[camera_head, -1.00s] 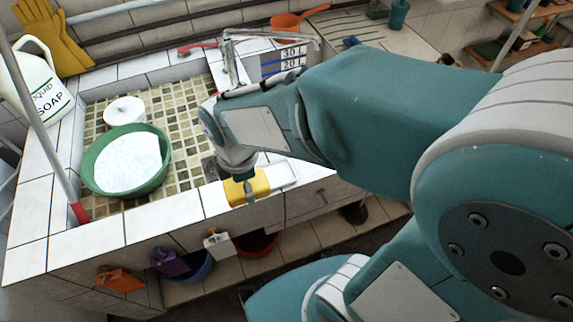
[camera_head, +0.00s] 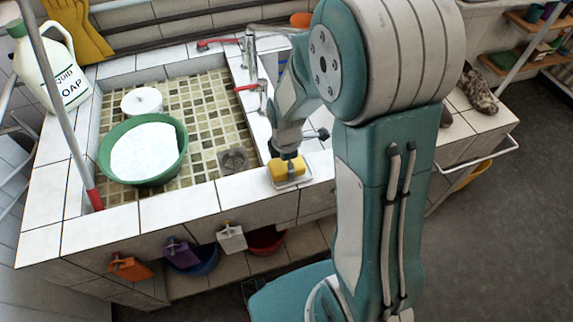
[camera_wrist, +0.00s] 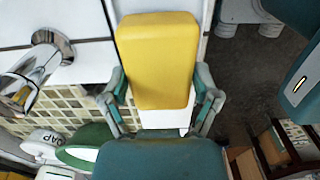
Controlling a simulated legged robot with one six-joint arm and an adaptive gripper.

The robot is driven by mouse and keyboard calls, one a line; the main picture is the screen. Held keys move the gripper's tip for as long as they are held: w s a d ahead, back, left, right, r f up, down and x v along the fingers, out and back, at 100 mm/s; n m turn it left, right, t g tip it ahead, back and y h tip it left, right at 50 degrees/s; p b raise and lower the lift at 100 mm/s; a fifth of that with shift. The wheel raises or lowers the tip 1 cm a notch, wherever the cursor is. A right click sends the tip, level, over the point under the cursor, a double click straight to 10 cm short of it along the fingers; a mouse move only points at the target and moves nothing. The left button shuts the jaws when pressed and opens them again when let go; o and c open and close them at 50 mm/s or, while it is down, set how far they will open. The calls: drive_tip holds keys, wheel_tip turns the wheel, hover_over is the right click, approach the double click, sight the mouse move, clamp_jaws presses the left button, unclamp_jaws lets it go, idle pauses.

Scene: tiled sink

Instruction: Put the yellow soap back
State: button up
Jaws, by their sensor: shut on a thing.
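The yellow soap (camera_head: 287,171) is a rounded block held at the counter's front ledge. In the head view it overlaps a small white soap dish (camera_head: 297,184), whose rim shows around it. Whether it touches the dish or hangs just above it, I cannot tell. My gripper (camera_head: 288,158) points down from above and is shut on the soap. In the wrist view the soap (camera_wrist: 157,50) fills the space between the fingers of my gripper (camera_wrist: 161,92), one on each side.
A green basin (camera_head: 180,168) and a white round container (camera_head: 142,101) stand in the tiled sink. A metal tap (camera_head: 264,97) stands close behind my gripper. A liquid soap jug (camera_head: 50,68) is at the left. Coloured cloth-like items hang along the front.

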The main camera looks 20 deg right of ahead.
drive_tip(key=shift+d+f, duration=0.2)
drive_tip(key=shift+f, duration=0.25)
drive_tip(key=shift+d+f, duration=0.15)
drive_tip(key=shift+d, duration=0.4)
drive_tip(key=o, duration=0.9)
drive_tip(key=shift+a+f, duration=0.1)
drive_tip(key=shift+a, duration=0.05)
drive_tip(key=shift+o, duration=1)
drive_tip(key=shift+a, duration=0.35)
drive_tip(key=shift+d, duration=0.2)
